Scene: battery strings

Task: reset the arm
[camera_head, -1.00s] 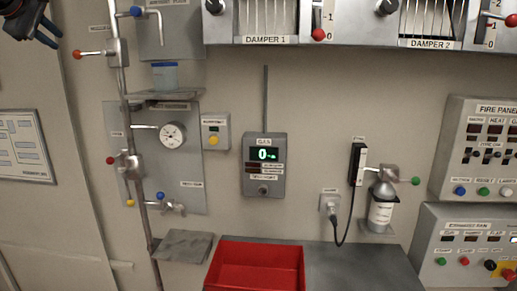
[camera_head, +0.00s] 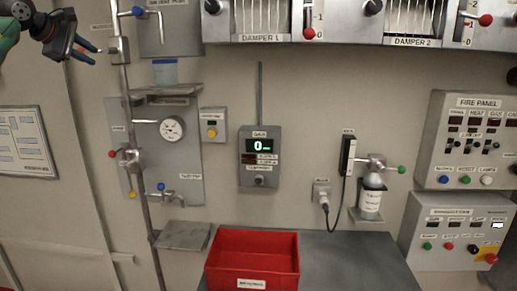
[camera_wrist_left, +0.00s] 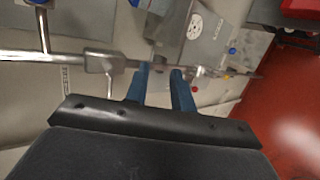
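My left gripper (camera_head: 86,48) is at the upper left of the head view, in front of the wall pipe and apart from it as far as I can see. Its two blue fingers also show in the left wrist view (camera_wrist_left: 160,72), spread with a gap and nothing between them. A pipe with valve fittings (camera_wrist_left: 98,64) runs beyond the fingertips there. A small dark piece sits at the right edge of the head view; I cannot tell whether it is my right gripper.
A red bin (camera_head: 252,265) stands on the grey bench (camera_head: 345,262). The wall carries a pipe with valves (camera_head: 127,158), a gas meter box (camera_head: 260,158), a grey bottle (camera_head: 371,195), a fire panel (camera_head: 474,140) and damper boxes (camera_head: 300,38). The space before the wall's middle is clear.

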